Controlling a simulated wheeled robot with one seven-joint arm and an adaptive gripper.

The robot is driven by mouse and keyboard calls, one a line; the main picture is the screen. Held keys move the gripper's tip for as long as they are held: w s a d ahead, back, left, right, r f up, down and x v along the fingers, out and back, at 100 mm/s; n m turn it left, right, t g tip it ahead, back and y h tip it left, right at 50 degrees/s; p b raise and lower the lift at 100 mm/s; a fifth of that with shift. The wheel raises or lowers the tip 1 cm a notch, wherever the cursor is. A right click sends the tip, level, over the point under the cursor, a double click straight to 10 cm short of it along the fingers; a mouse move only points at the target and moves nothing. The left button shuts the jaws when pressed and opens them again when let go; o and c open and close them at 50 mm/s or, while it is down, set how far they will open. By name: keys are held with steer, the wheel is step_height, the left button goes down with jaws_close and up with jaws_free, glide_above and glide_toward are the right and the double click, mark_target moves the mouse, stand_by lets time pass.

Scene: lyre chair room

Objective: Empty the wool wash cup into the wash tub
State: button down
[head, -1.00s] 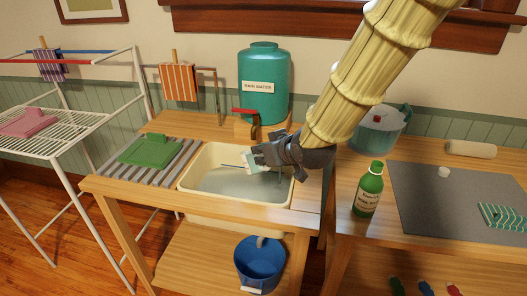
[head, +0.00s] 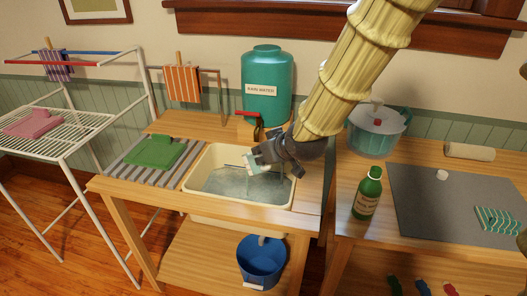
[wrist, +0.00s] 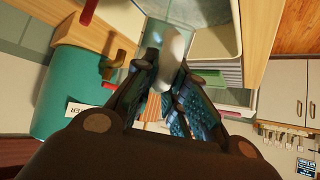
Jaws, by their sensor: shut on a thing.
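The wash tub (head: 200,155) is a cream basin set into the wooden stand, with pale, rippled water in it. My gripper (head: 265,158) is over the right part of the tub, shut on a small pale cup with teal marks, the wool wash cup (head: 252,163). The cup looks tilted, above the water and within the rim. In the wrist view, a whitish rounded part, seemingly the cup (wrist: 172,58), shows between the dark fingers. My fingers hide much of the cup, and I cannot tell whether liquid is left in it.
A teal rain water tank (head: 265,85) with a red-handled tap stands behind the tub. A green bottle (head: 368,195) and a lidded pot (head: 378,132) stand on the right table. A blue bucket (head: 262,260) is below.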

steer(key=shift+w+a+r+g+h+p, duration=0.15)
steer(key=shift+w+a+g+h+p, duration=0.25)
steer(key=shift+p, duration=1.25)
steer(key=shift+w+f+g+p, duration=0.4)
steer(key=shift+g+p, duration=0.3)
steer(key=shift+p, duration=0.65)
steer(key=shift+r+p, duration=0.15)
steer(key=shift+p, duration=0.15)
steer(key=shift+w+a+g+h+p, duration=0.25)
steer(key=shift+w+g+h+p, duration=0.2)
steer(key=shift+p, duration=1.1)
steer(key=shift+f+g, duration=0.25)
steer(key=shift+f, duration=0.05)
steer(key=shift+w+r+p, duration=0.2)
steer(key=shift+p, duration=0.55)
steer(key=shift+w+a+g+h+p, duration=0.4)
steer(key=shift+g+p, duration=0.3)
steer(key=shift+p, duration=0.95)
steer(key=shift+w+r+p, duration=0.2)
steer(key=shift+p, duration=0.35)
steer(key=shift+w+r+g+p, duration=0.2)
steer(key=shift+g+p, duration=0.2)
steer(key=shift+p, duration=0.15)
